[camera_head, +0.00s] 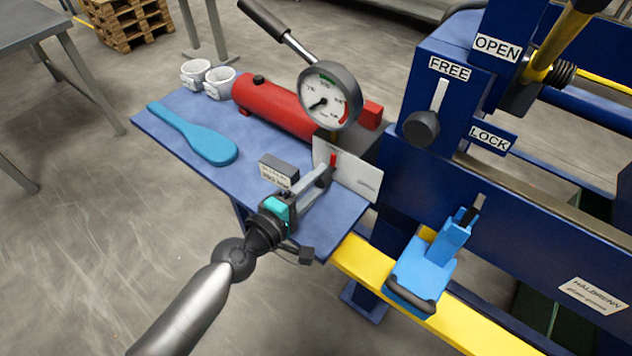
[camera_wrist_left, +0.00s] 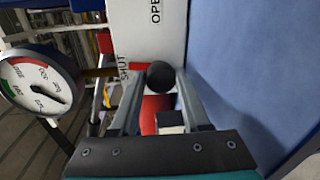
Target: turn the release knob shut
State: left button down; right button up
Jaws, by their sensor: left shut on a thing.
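The release knob is a small dark knob (camera_head: 323,177) in front of an upright white plate (camera_head: 352,176) below the gauge. It also shows as a black round end (camera_wrist_left: 160,75) in the left wrist view, between the fingers. There the white plate (camera_wrist_left: 148,38) carries the words OPEN and SHUT. My left gripper (camera_head: 322,176) reaches in from the front left, shut on the knob. A red piece (camera_wrist_left: 155,112) shows between the fingers; I cannot tell what it belongs to. A small red mark (camera_head: 333,160) shows just above the knob. My right gripper is out of view.
A red pump cylinder (camera_head: 272,104) and round gauge (camera_head: 330,97) stand behind the knob. The blue press frame (camera_head: 440,135) stands right.

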pick_arm(q)
jog(key=shift+n, duration=0.6)
jog(key=c, duration=0.7)
grip_release()
jog(key=shift+w, duration=0.1)
jog(key=shift+o, duration=0.2)
jog(key=b+v, duration=0.4)
jog(key=v, duration=1.1)
jog(key=shift+a+b, duration=0.15)
jog(key=shift+b, duration=0.2)
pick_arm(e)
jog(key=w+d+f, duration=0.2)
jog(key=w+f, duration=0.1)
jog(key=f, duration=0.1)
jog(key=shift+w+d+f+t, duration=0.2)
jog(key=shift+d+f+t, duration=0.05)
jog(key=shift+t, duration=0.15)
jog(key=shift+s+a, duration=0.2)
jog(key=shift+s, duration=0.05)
